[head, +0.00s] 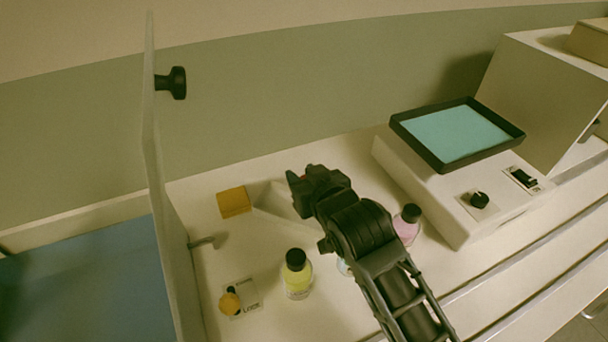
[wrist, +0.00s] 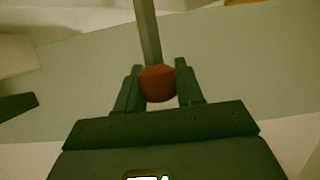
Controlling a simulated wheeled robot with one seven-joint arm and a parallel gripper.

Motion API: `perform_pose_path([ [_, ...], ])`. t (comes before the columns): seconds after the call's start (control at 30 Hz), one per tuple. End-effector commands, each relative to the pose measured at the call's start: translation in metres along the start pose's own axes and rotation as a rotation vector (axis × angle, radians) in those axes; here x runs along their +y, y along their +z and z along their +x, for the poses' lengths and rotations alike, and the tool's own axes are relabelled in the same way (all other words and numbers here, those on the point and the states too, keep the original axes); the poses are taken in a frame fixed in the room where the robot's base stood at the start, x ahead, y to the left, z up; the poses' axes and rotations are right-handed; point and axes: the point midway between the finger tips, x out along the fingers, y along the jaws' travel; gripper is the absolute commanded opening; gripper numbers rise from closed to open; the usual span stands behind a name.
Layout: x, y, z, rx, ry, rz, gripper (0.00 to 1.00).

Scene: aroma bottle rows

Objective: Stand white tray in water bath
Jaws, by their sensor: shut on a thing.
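The water bath (head: 420,182) is a pale box at the right with a black rim and a teal surface (head: 456,133) on top, and a knob and switch in front. My gripper (head: 302,179) is left of it, over the bench. In the wrist view my gripper (wrist: 157,88) is shut on a red-brown knob (wrist: 157,83) at the end of a grey rod (wrist: 148,30). A pale angular shape (head: 274,198) shows partly behind my gripper; I cannot tell if it is the white tray or whether it joins the rod. My arm hides part of the bench.
A yellow-green bottle (head: 297,276) and a pink bottle (head: 406,226) stand near my arm. A yellow block (head: 234,202) and a labelled card (head: 241,297) lie at the left. A clear upright panel with a black knob (head: 173,83) bounds the left. A large pale box (head: 535,95) stands right.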

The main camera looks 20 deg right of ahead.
Motion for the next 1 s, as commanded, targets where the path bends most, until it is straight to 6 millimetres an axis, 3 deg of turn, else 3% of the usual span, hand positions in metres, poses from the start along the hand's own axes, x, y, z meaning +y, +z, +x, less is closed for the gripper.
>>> perform_pose_path([
  [0.3,0.000,0.001,0.000,-0.001,0.000,0.000,0.62],
  [0.6,0.000,-0.003,-0.002,0.000,0.000,0.000,0.62],
  [0.77,0.000,-0.001,-0.024,-0.001,0.000,-0.001,0.62],
  [1.0,0.000,-0.001,-0.074,0.000,0.000,0.000,0.62],
])
